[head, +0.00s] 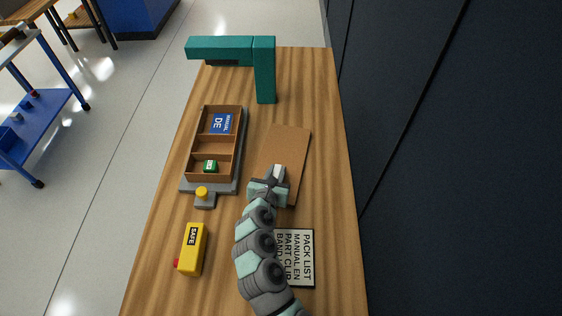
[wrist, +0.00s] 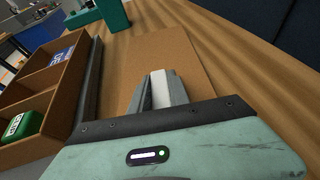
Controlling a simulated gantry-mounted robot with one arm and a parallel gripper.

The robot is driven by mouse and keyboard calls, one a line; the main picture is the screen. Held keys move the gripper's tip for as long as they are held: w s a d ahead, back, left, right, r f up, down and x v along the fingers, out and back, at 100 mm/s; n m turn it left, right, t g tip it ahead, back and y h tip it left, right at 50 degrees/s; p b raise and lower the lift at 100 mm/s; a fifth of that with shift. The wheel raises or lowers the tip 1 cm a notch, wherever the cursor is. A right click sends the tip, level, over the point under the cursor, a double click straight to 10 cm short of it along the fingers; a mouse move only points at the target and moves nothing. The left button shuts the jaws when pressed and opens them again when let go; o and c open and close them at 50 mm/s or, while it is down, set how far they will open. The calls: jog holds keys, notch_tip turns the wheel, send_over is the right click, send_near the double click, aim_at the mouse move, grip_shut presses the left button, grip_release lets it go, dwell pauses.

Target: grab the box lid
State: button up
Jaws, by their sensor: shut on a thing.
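The box lid (head: 288,145) is a flat brown board lying on the wooden table, right of the open box. It also fills the middle of the wrist view (wrist: 172,55). My gripper (head: 278,172) is over the lid's near half, its fingers (wrist: 158,90) shut on a pale upright piece that looks like the lid's handle. Whether the lid is raised off the table I cannot tell. The box (head: 243,125) is brown with three compartments: a blue manual (head: 221,123) in the far one, a green item (head: 210,166) in the near one, the middle one empty.
The box sits on a grey fixture (head: 225,187) with a yellow knob (head: 202,192). A teal L-shaped post and arm (head: 265,75) stands at the far end. A yellow "SAFE" block (head: 192,249) and a pack list card (head: 299,258) lie nearer. Dark panels line the right.

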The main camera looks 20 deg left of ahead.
grip_shut()
